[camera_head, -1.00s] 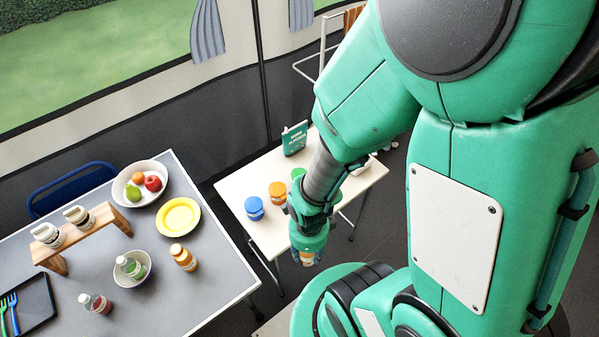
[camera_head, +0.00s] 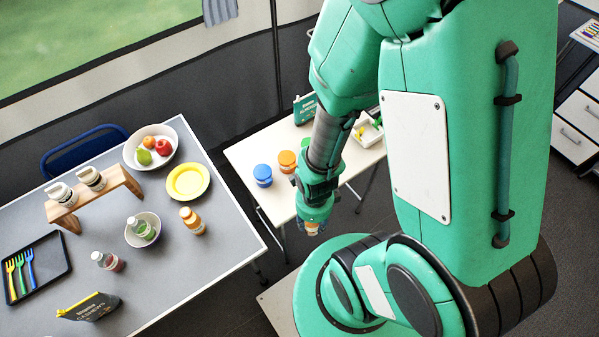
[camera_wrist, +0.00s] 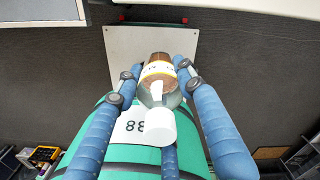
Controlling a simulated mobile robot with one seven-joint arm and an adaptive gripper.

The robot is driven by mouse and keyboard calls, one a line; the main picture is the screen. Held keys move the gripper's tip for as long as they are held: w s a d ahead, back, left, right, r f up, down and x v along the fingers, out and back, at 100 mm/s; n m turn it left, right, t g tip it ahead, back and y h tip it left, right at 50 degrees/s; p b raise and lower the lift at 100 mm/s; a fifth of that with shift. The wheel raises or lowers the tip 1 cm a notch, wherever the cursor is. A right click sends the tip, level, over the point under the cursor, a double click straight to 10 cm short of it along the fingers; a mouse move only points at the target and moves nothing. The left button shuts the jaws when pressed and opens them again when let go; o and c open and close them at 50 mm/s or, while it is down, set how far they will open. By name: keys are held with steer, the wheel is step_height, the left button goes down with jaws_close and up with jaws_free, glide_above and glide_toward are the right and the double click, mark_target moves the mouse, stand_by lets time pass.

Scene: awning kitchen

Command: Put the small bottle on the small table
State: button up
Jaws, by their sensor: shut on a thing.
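My gripper (camera_head: 313,222) hangs low at the front edge of the small white table (camera_head: 243,152), on the near side of it. In the wrist view my gripper (camera_wrist: 160,95) has its blue fingers shut around a small bottle (camera_wrist: 158,72). The bottle has a white cap, a clear shoulder and a brownish lower part with a pale label. In the head view only a small part of the bottle (camera_head: 312,229) shows below the gripper. The floor and my base are beneath it.
A blue-lidded jar (camera_head: 263,176) and an orange-lidded jar (camera_head: 287,161) stand on the small table. A green box (camera_head: 305,108) and a white tray (camera_head: 368,132) are farther back. The grey table (camera_head: 165,262) at left holds bowls, a yellow plate (camera_head: 188,182) and bottles.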

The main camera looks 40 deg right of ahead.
steer(key=w, duration=0.5)
steer(key=w+d+f+b, duration=0.1)
steer(key=w, duration=0.4)
steer(key=w+d+b, duration=0.1)
steer(key=w, duration=0.4)
steer(key=shift+d+f, duration=0.2)
steer(key=shift+d, duration=0.05)
steer(key=shift+f+b, duration=0.9)
steer(key=shift+f, duration=0.85)
steer(key=shift+f, duration=0.1)
steer(key=o, duration=1.2)
